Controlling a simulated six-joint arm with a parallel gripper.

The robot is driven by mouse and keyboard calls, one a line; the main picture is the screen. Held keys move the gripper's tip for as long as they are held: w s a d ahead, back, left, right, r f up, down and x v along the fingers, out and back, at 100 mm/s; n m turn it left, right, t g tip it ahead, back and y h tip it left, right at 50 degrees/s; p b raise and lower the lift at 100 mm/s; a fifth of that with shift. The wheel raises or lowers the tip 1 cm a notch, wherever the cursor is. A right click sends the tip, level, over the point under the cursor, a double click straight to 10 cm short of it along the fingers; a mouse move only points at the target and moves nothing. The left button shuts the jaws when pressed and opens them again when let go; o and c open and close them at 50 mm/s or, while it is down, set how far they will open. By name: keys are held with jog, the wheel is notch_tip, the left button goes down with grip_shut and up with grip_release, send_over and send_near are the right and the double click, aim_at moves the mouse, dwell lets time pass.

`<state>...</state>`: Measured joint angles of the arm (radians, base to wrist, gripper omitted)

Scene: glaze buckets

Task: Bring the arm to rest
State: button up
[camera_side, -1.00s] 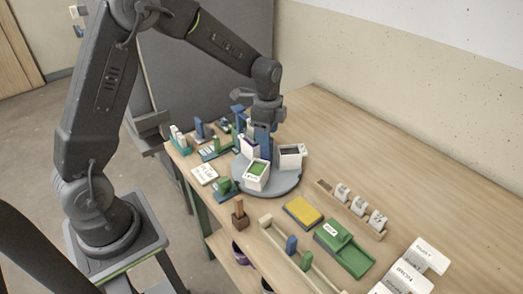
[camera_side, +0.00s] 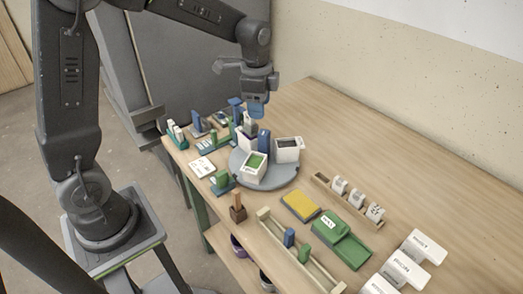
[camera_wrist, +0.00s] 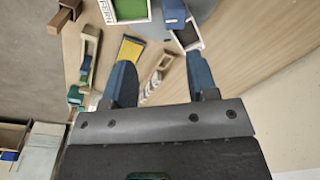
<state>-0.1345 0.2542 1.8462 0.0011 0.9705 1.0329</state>
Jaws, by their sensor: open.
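My gripper (camera_side: 257,110) is above the back of the round grey turntable (camera_side: 272,182), with its blue fingers pointing down. In the wrist view my gripper (camera_wrist: 160,80) shows its two blue fingers wide apart with nothing between them. White buckets stand on the turntable: one with green inside (camera_side: 254,166), one with a dark inside (camera_side: 288,150), and one partly hidden at the back. A blue block (camera_side: 263,141) stands upright among them, below the fingers and apart from them.
Blue and green blocks on stands crowd the table's far left. A yellow pad (camera_side: 300,206), a green tray (camera_side: 342,240), a wooden rack (camera_side: 346,202) and white labelled blocks (camera_side: 405,268) lie toward the front right. The table's right back area (camera_side: 400,155) is bare. A wall rises behind it.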

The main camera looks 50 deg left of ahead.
jog(key=s+d+r+n+t, duration=0.2)
jog(key=s+r+n, duration=0.2)
jog(key=s, duration=0.6)
jog(key=s+d+r+n+t, duration=0.2)
jog(key=s+n, duration=0.4)
jog(key=s, duration=0.5)
jog(key=shift+d+r+t, duration=0.4)
jog(key=shift+d+r, duration=0.4)
jog(key=shift+r, duration=0.1)
